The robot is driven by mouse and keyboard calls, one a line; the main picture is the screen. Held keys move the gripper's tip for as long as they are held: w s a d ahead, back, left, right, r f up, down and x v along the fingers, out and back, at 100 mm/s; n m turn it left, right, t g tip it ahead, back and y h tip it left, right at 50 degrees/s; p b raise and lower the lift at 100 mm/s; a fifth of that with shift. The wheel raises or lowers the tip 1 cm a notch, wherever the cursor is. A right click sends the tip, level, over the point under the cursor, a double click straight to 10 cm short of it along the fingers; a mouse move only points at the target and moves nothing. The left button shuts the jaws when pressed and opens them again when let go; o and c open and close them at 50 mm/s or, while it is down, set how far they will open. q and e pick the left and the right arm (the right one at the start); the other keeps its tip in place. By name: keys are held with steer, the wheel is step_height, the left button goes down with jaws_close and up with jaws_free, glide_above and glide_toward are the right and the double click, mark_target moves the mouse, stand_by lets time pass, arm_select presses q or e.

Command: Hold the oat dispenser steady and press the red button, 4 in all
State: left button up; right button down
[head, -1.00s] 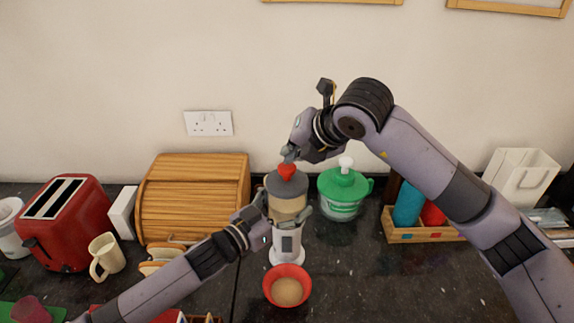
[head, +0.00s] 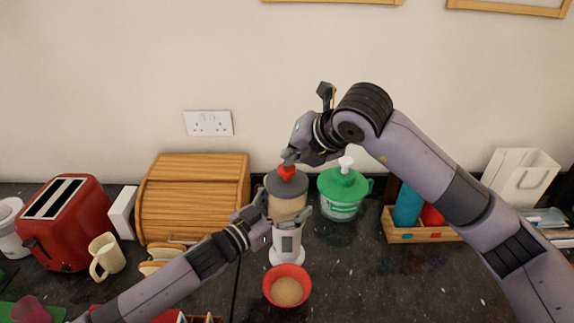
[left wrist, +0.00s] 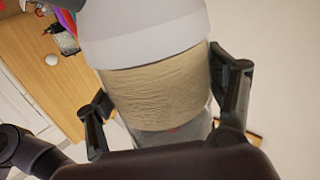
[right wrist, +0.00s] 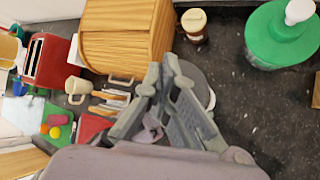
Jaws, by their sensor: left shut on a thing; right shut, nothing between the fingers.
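The oat dispenser (head: 287,207) stands upright on the dark counter, with a grey lid, a clear body of oats and a white base. Its red button (head: 287,172) is on top. My left gripper (head: 285,212) is shut around the clear body; the left wrist view shows the oats (left wrist: 160,95) between its fingers. My right gripper (head: 288,157) is shut and empty, its tips just above or on the button; contact is hard to tell. In the right wrist view the fingers (right wrist: 165,75) hide the button. A red bowl (head: 287,271) with oats in it sits in front of the base.
A green-lidded container (head: 343,190) stands close at the right of the dispenser. A wooden bread bin (head: 193,198) is at the left, with a red toaster (head: 66,222) and cream mug (head: 106,257) farther left. A wooden caddy (head: 425,235) stands at the right.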

steer(key=shift+f, duration=0.85)
stand_by(0.5)
steer(key=shift+r, duration=1.55)
steer(key=shift+r, duration=2.55)
steer(key=shift+r, duration=0.1)
step_height(320, 180, up, 4)
steer(key=shift+f, duration=0.2)
